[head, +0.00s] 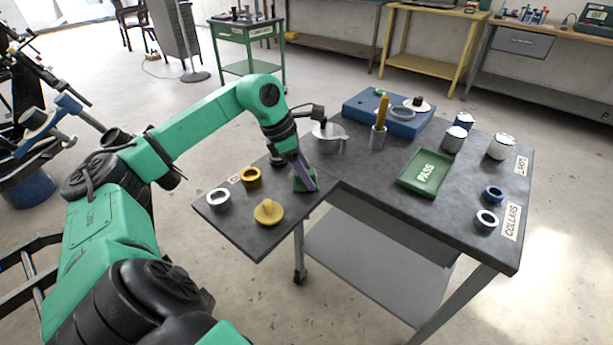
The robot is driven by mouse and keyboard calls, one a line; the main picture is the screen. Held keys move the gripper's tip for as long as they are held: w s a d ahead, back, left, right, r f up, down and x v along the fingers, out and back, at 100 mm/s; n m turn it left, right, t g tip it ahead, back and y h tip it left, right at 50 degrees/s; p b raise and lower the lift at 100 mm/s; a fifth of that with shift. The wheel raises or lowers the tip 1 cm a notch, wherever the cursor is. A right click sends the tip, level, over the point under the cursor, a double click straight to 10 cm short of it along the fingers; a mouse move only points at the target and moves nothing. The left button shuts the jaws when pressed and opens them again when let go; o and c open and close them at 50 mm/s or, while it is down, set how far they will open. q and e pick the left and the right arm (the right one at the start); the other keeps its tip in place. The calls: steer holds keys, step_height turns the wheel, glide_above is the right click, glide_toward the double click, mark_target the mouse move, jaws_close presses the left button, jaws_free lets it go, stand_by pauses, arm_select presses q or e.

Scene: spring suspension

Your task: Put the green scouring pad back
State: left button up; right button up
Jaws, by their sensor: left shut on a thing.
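My left gripper (304,172) reaches down over the left part of the dark table and is shut on the green scouring pad (300,184). The fingers partly cover the pad, which is at or just above the tabletop. I cannot tell whether it touches the surface. My right gripper is out of view.
A yellow knobbed part (268,212), a brass ring (251,177) and a silver ring (218,200) lie left of the pad. Collars (487,219) lie at the right edge.

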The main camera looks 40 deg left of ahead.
arm_select(q)
steer(key=shift+f, duration=0.1)
steer(key=o, duration=1.2)
steer(key=shift+r, duration=0.35)
steer(key=p+v, duration=0.1)
steer(key=v, duration=1)
steer(key=shift+a+r, duration=0.15)
steer(key=shift+r, duration=0.15)
steer(key=shift+s, duration=0.1)
